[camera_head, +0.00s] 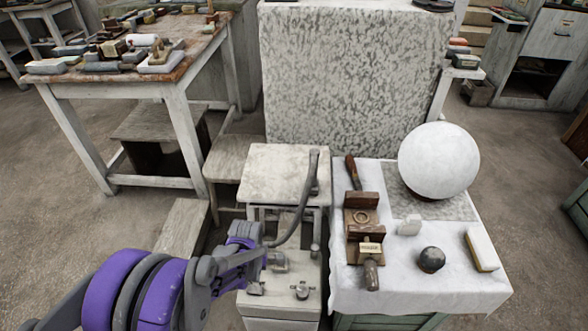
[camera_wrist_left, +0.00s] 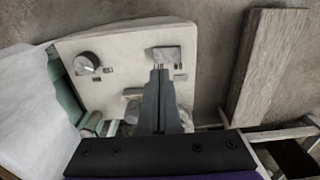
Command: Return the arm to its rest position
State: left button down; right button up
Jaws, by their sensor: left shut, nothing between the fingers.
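My left arm, purple and grey, comes in from the lower left in the head view. My left gripper (camera_head: 264,257) is over a pale box (camera_head: 280,303) with small metal fittings on its top. In the left wrist view the gripper's dark fingers (camera_wrist_left: 160,75) are together, with nothing between them. They point at the pale box top (camera_wrist_left: 105,45), near a square fitting; whether they touch it I cannot tell. A round knob (camera_wrist_left: 87,63) shows to their left. My right gripper is not in view.
To the right, a cloth-covered stand (camera_head: 350,285) bears a large white sphere (camera_head: 438,160), a small dark sphere (camera_head: 431,259), and wooden tools. A curved grey pipe (camera_head: 300,205) rises behind the gripper. A low wooden bench (camera_head: 180,232) stands to the left, with floor beyond it.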

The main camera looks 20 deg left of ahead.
pick_arm(q)
jog(key=s+d+r+m+t, duration=0.1)
jog(key=s+d+r+t, duration=0.15)
jog(key=s+r, duration=0.5)
jog(key=s+d+r+m+t, duration=0.2)
jog(key=s+d+r, duration=0.2)
jog(key=s+r, duration=0.4)
notch_tip(320, 180, up, 24)
jog(key=p, duration=2.1)
jog(key=shift+f+t, duration=0.25)
jog(key=shift+t, duration=0.2)
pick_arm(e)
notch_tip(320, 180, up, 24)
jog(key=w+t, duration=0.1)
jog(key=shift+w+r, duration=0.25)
pick_arm(q)
jog(key=shift+d, duration=0.1)
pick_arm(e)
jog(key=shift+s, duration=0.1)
